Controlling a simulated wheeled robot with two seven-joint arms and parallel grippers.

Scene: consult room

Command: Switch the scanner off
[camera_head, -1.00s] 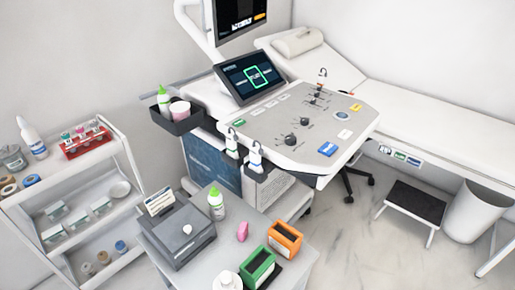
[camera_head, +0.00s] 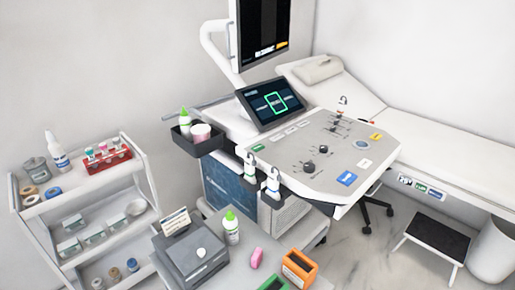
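The scanner stands in the middle of the head view. Its grey control panel (camera_head: 318,150) has knobs, sliders and several coloured buttons: green (camera_head: 257,149), blue (camera_head: 347,178) and yellow (camera_head: 376,137). The tilted touch screen (camera_head: 273,104) is lit with a green frame on it. The upper monitor (camera_head: 262,35) is mostly dark with a bright strip along its lower edge. Two white probes (camera_head: 250,165) hang in holders at the panel's front left edge. Neither of my grippers shows in this view.
A grey side table in front holds a dark grey box (camera_head: 190,255), a green-capped bottle (camera_head: 231,228), a pink item (camera_head: 257,258) and an orange box (camera_head: 299,268). A shelf cart (camera_head: 75,205) stands left. An exam bed (camera_head: 440,160) and a step stool (camera_head: 437,236) are right.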

